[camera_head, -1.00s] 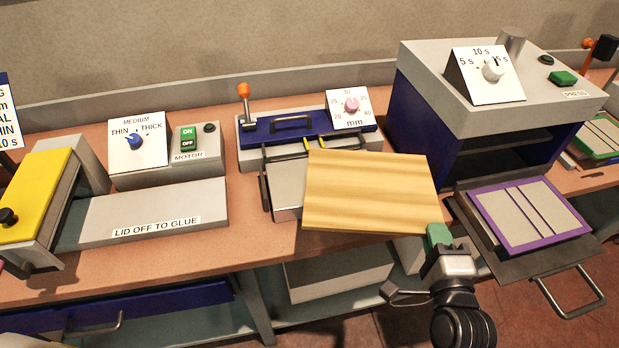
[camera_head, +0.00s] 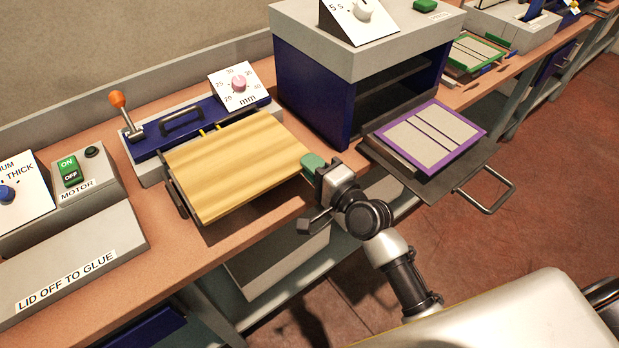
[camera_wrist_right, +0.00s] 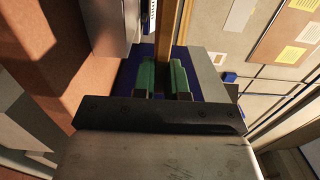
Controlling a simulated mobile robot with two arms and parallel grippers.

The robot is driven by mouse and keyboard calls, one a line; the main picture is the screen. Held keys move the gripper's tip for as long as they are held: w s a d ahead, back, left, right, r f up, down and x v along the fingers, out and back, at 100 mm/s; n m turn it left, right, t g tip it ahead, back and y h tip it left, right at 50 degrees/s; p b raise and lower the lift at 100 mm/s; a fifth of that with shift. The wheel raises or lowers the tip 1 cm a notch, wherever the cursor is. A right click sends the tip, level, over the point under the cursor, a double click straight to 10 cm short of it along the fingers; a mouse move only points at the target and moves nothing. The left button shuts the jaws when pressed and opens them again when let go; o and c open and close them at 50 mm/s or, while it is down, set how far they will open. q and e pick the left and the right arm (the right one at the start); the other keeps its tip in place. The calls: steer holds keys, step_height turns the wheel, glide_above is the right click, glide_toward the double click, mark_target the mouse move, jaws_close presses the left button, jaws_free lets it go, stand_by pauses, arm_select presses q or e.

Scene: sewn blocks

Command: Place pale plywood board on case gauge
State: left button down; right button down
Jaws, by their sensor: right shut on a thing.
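The pale plywood board (camera_head: 232,168) is a flat wooden sheet with light bands. My right gripper (camera_head: 313,163) is shut on its right edge; in the right wrist view its green pads (camera_wrist_right: 162,80) flank the board's brown edge (camera_wrist_right: 166,35). The case gauge (camera_head: 155,150) has a blue bar with a handle, an orange-knobbed lever and a mm dial. The board lies over the gauge's front bed, hiding most of it; a strip of the bed's frame shows at the left. I cannot tell whether the board touches the bed. My left gripper is not in view.
A press (camera_head: 360,85) stands right of the gauge, its tray (camera_head: 405,165) pulled out with a purple-framed panel (camera_head: 430,138) on it. The glue machine (camera_head: 65,265) and motor switch box (camera_head: 85,180) are at the left. Bench top is bare in front of the gauge.

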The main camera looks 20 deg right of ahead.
steer(key=shift+f+b, duration=0.45)
steer(key=shift+f, duration=1.25)
steer(key=c, duration=1.6)
jaws_free()
steer(key=shift+f, duration=0.25)
steer(key=o, duration=0.4)
steer(key=shift+o, duration=0.2)
steer(key=shift+r, duration=0.1)
steer(key=shift+s+r, duration=0.1)
steer(key=shift+r, duration=0.05)
steer(key=b+v, duration=0.2)
steer(key=v, duration=1)
